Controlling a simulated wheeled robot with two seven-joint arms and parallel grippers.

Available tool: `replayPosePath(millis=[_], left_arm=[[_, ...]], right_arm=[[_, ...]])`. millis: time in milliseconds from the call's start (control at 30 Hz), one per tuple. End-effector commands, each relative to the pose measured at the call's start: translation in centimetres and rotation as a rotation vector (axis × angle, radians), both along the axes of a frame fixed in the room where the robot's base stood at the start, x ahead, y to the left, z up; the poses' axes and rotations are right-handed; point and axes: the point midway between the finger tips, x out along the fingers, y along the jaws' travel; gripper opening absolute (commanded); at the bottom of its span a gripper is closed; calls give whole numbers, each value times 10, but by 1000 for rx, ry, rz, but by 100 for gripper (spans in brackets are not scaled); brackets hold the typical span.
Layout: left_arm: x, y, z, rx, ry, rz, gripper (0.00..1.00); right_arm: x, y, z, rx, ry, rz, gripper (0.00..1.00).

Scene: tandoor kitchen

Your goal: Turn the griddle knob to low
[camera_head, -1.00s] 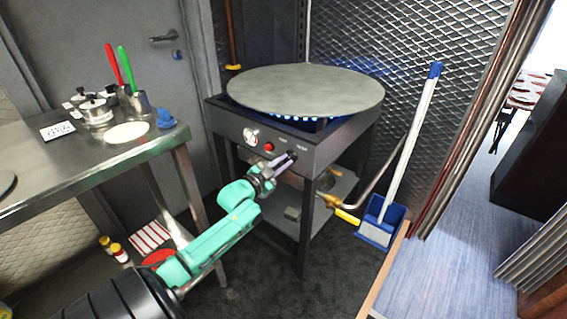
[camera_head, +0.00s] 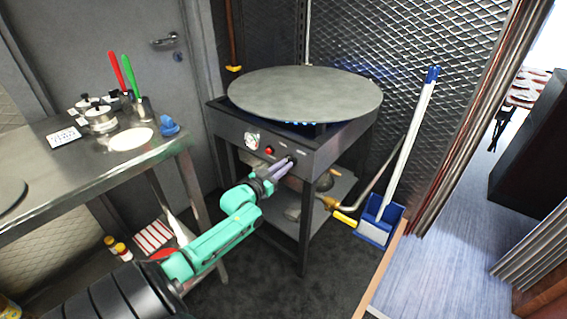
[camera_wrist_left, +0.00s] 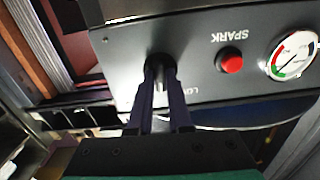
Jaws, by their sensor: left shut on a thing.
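The griddle (camera_head: 305,94) is a round grey plate on a dark stand, with small blue flames under its rim. The dark griddle knob (camera_wrist_left: 160,68) is on the stand's front panel, and my left gripper (camera_wrist_left: 160,82) is shut on it, one finger on each side. In the head view my left gripper (camera_head: 289,164) reaches the panel from the lower left. The knob is mostly hidden by the fingers there. In the wrist view the panel appears upside down, and the fingers partly cover the label by the knob. My right gripper is not in view.
A red spark button (camera_wrist_left: 230,61) and a round gauge (camera_wrist_left: 292,55) sit beside the knob. A steel table (camera_head: 90,165) with pots stands at left. A yellow-handled gas valve (camera_head: 344,218) and a blue dustpan (camera_head: 380,220) are right of the stand.

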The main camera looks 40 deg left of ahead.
Motion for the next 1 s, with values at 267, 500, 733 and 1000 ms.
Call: replayPosePath(millis=[267,500,733,1000], left_arm=[[0,0,1,-261,-4,0,0],[0,0,0,-464,-7,0,0],[0,0,-1,-599,-9,0,0],[0,0,-2,-674,-12,0,0]], right_arm=[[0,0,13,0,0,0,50],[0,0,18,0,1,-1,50],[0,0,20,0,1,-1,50],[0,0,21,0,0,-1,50]])
